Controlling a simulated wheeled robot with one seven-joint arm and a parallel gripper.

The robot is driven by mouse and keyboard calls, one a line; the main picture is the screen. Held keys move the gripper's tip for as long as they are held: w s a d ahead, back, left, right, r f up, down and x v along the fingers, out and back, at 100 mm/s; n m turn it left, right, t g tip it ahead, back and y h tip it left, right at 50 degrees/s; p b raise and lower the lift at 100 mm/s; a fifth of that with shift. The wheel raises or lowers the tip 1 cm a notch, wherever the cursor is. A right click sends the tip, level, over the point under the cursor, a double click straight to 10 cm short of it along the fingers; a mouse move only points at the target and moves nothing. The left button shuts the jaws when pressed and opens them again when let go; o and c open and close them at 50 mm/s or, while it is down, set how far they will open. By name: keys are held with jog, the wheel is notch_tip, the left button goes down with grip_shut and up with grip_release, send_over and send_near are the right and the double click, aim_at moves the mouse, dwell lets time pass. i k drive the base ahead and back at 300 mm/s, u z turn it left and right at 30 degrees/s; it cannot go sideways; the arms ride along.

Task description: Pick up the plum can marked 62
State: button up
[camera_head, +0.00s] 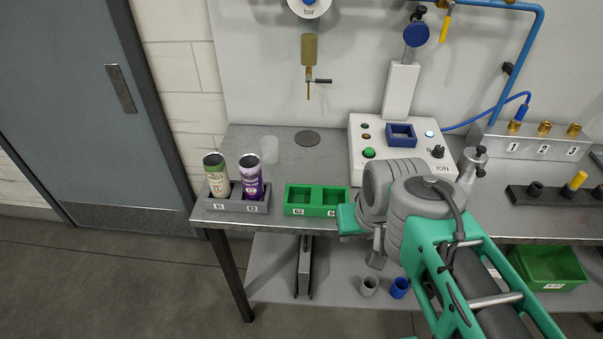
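The plum can (250,178), dark purple with a pale pattern, stands in the right slot of a grey two-slot holder (228,207), above the label 62. A green and cream can (216,175) stands in the left slot, marked 61. Both cans have dark tops and their lower ends are hidden in the holder. My gripper (376,260) is at the front edge of the bench, to the right of the cans and well apart from them. My own arm partly covers it, and its fingers are too unclear to tell open from shut.
A green two-slot holder (300,210), empty, stands between the plum can and my arm. A clear cup (269,150) stands behind the cans. A white control box (375,165) sits behind my arm. Grey and blue cups (399,288) stand on the lower shelf.

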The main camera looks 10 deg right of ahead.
aim_at(250, 165)
jog(key=z, duration=0.35)
jog(key=i, duration=0.6)
jog(key=u, duration=0.5)
jog(key=k, duration=0.55)
jog(key=u, duration=1.4)
jog(key=i, duration=0.3)
jog(key=u, duration=0.75)
jog(key=i, duration=1.55)
jog(key=z, duration=0.8)
jog(key=i, duration=0.35)
jog(key=z, duration=0.45)
